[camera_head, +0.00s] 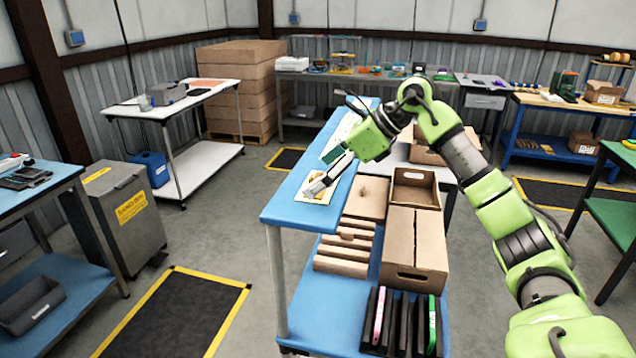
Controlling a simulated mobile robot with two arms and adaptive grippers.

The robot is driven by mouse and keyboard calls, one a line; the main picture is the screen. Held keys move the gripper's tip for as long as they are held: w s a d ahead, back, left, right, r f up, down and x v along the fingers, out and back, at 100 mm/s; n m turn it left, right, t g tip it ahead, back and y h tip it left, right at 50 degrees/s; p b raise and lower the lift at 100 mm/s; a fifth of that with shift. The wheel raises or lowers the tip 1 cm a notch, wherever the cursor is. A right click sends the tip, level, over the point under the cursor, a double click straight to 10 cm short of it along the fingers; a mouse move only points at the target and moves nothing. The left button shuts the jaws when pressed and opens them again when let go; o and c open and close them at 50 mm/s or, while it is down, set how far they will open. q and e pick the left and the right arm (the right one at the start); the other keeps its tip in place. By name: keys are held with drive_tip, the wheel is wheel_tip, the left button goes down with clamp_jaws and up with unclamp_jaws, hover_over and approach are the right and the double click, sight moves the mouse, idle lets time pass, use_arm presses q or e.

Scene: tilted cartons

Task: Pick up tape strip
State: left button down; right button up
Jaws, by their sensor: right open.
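My right gripper (318,186) reaches in from the right over the near end of a narrow blue tabletop (285,205). It is open and points down and to the left. Its fingertips are at a pale sheet (326,198) with a yellowish edge lying on that top. A small tan piece (316,177) shows on the sheet beside the fingertips; it may be the tape strip, but it is too small to tell. The fingers hide part of the sheet, and I cannot tell whether they touch anything. My left gripper is not in view.
Another pale sheet (343,133) lies farther along the top.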

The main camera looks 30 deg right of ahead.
drive_tip(key=c, duration=2.4)
drive_tip(key=shift+c, duration=0.2)
